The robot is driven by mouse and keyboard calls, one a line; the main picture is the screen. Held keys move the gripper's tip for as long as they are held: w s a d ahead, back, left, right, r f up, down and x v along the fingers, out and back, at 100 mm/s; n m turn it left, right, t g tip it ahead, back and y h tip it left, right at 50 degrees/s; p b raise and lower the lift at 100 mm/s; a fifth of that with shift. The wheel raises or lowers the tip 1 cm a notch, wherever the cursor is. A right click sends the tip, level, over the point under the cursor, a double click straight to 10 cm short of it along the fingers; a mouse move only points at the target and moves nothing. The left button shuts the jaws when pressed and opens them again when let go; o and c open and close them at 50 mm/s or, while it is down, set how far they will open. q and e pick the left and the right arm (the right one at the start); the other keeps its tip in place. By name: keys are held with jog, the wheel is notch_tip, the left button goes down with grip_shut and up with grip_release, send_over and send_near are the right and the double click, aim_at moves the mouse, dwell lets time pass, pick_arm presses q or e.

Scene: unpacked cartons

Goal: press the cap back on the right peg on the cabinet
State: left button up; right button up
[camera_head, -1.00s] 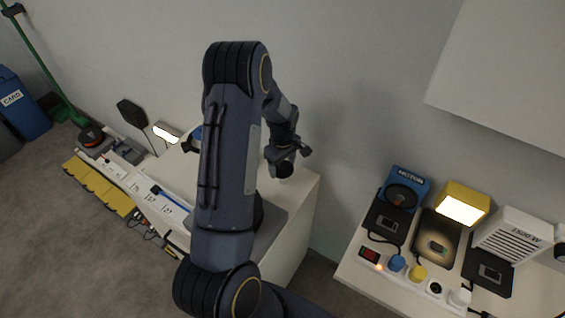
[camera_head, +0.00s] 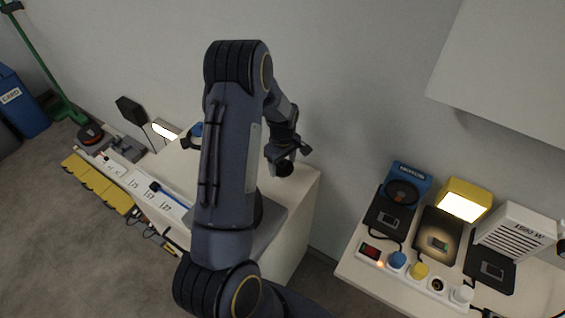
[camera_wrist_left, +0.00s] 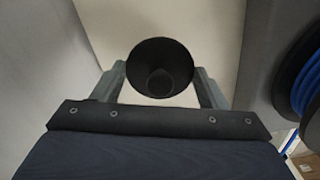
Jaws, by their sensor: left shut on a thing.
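My left gripper (camera_head: 286,158) is above the far right part of the white cabinet (camera_head: 302,196), near the wall. In the left wrist view the gripper (camera_wrist_left: 162,85) is shut on a round black cap (camera_wrist_left: 160,52), with one finger on either side. The cap also shows as a small dark shape under the fingers in the head view (camera_head: 285,169). No peg can be made out; the cap and my arm may hide it. I cannot tell whether the cap touches anything below. My right gripper is not in view.
A blue round thing (camera_head: 196,130) stands on the cabinet behind my arm; a blue coil (camera_wrist_left: 304,80) shows at the right in the left wrist view. A bench (camera_head: 350,266) with devices and coloured knobs stands to the right. A wall cabinet (camera_head: 510,75) hangs above it.

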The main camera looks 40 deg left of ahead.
pick_arm(q)
jog(key=shift+f+b, duration=0.45)
jog(key=shift+f, duration=0.15)
jog(key=o, duration=1.3)
jog(key=shift+r+p, duration=2.15)
jog(key=shift+r, duration=1.4)
